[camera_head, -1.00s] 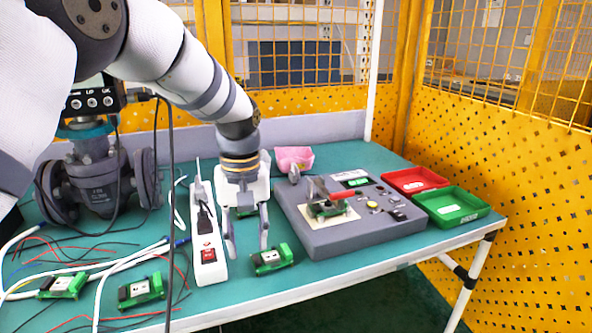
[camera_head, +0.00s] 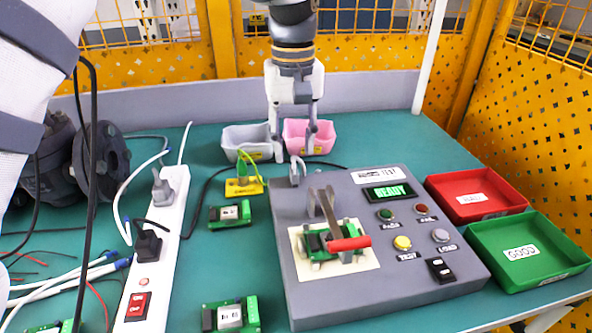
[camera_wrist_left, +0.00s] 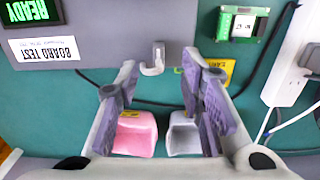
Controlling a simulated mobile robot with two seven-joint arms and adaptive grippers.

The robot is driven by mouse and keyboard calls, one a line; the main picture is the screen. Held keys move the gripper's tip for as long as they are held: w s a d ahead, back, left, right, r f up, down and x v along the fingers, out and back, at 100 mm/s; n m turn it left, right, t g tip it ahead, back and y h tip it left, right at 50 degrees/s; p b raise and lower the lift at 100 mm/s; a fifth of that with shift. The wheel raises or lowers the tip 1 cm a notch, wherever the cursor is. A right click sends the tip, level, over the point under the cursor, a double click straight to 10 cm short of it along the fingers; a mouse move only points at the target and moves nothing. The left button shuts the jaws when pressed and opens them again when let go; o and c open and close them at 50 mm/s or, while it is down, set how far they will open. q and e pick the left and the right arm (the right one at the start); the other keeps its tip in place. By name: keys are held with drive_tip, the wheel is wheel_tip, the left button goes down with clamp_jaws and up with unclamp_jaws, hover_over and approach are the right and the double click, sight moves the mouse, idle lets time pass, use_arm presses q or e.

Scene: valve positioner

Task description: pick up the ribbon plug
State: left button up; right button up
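My left gripper (camera_head: 295,152) is open and empty, pointing down just behind the test box, in front of the grey and pink bins. In the left wrist view its fingertips (camera_wrist_left: 160,66) are apart, with a grey hook (camera_wrist_left: 153,60) on the box's edge showing between them; this hook is also in the head view (camera_head: 297,170). A yellow piece with a green upright part and yellow loop (camera_head: 244,184) lies left of the hook. It shows partly behind a finger in the left wrist view (camera_wrist_left: 221,66). I cannot tell for certain which thing is the ribbon plug. My right gripper is not in view.
The grey test box (camera_head: 330,285) holds a green board under a red-handled clamp (camera_head: 348,243). Red (camera_head: 475,196) and green trays (camera_head: 530,250) stand right. Bins (camera_head: 308,137) stand behind. Loose boards (camera_head: 230,213) and a white power strip (camera_head: 160,240) lie left.

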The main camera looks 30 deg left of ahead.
sight(295, 171)
use_arm(q)
wheel_tip(295, 171, down, 6)
drive_tip(key=shift+w+r, duration=0.1)
clamp_jaws()
